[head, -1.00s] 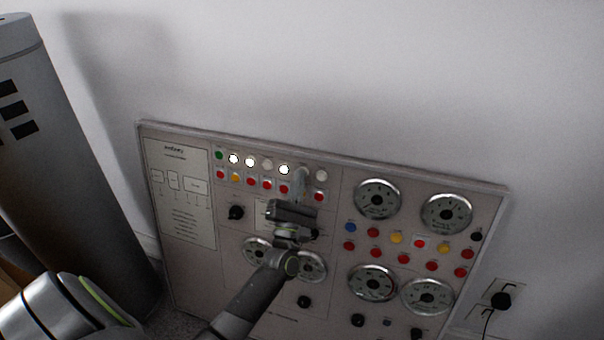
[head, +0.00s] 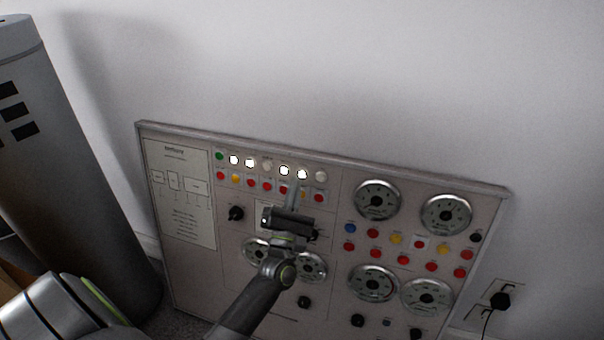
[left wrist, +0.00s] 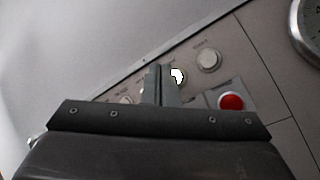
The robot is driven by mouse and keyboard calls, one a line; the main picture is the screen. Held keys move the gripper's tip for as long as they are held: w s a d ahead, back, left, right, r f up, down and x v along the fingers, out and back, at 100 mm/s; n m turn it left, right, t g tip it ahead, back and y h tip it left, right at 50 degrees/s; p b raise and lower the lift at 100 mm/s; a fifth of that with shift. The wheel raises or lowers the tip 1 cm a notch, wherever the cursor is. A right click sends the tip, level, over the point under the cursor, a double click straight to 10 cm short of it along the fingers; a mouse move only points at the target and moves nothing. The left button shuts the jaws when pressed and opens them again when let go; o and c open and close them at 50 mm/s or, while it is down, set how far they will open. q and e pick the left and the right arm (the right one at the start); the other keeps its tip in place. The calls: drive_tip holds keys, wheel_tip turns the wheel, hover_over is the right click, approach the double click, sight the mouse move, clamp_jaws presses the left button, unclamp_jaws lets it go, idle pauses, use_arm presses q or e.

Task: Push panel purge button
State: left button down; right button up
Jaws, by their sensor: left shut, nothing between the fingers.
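The control panel (head: 330,215) leans against the wall, with a row of white round buttons or lamps and a green one along its upper left edge. A lower row holds red and yellow buttons. Labels are too small to read, so I cannot tell which is purge. My left gripper (head: 292,190) is shut and empty, in front of the lower row, just below a lit white button (head: 302,174). In the left wrist view, its fingers (left wrist: 160,78) partly cover this lit button (left wrist: 178,76). An unlit white button (left wrist: 208,60) and a red button (left wrist: 230,102) show to the right.
Several gauges (head: 377,199) and coloured buttons fill the panel's right side. A tall grey cylinder (head: 85,190) stands at the left. A wall socket with a black plug (head: 501,300) is at the lower right. The space above the panel is clear.

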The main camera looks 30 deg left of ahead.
use_arm(q)
drive_tip(key=shift+s+d+r, duration=0.15)
drive_tip(key=shift+s, duration=0.5)
drive_tip(key=shift+s+d+r, duration=0.15)
drive_tip(key=shift+s, duration=0.5)
drive_tip(key=shift+s+d+r, duration=0.15)
drive_tip(key=shift+s, duration=0.5)
